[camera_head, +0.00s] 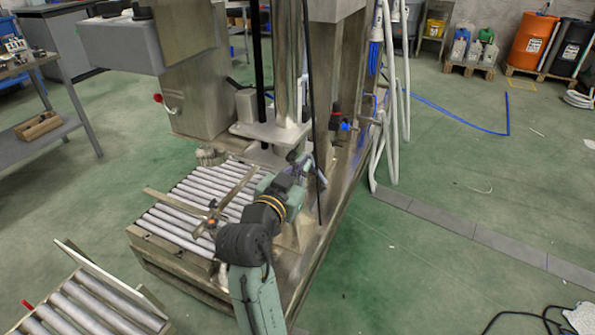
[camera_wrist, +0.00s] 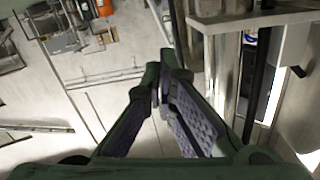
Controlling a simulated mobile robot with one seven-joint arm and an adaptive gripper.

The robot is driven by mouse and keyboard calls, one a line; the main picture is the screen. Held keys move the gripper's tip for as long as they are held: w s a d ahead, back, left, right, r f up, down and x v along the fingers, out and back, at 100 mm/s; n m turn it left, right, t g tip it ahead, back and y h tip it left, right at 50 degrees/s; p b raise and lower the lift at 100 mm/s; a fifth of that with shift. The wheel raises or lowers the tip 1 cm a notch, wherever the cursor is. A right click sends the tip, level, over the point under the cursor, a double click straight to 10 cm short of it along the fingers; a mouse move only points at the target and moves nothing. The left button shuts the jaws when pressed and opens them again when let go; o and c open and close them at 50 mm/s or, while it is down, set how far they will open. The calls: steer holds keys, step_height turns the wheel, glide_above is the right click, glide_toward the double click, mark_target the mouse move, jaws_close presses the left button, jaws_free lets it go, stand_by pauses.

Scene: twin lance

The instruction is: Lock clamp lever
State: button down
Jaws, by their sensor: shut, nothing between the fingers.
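My gripper shows in the wrist view (camera_wrist: 163,85) with its fingertips together and nothing visible between them. In the head view my gripper (camera_head: 303,165) is beside the machine's metal column, partly hidden by my own wrist. I cannot tell for sure which part is the clamp lever. A small black-and-red handle with a blue part (camera_head: 338,121) sits on the machine frame, up and to the right of my gripper and apart from it. Crossed metal bars with a small orange-brown knob (camera_head: 212,205) lie over the rollers, left of my arm.
A roller conveyor (camera_head: 172,222) runs beneath the bars. A vertical column (camera_head: 288,65) and frame posts stand close behind my gripper. White hoses (camera_head: 388,90) hang at the right. The green floor (camera_head: 440,280) at the right is mostly clear.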

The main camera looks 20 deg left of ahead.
steer(key=w+f+p, duration=0.1)
steer(key=w+f, duration=0.3)
steer(key=w, duration=0.2)
steer(key=shift+a, duration=0.25)
steer(key=shift+w+f, duration=0.15)
steer(key=shift+d+f+m+b, duration=0.1)
steer(key=shift+f+m+b, duration=0.3)
steer(key=shift+b, duration=0.55)
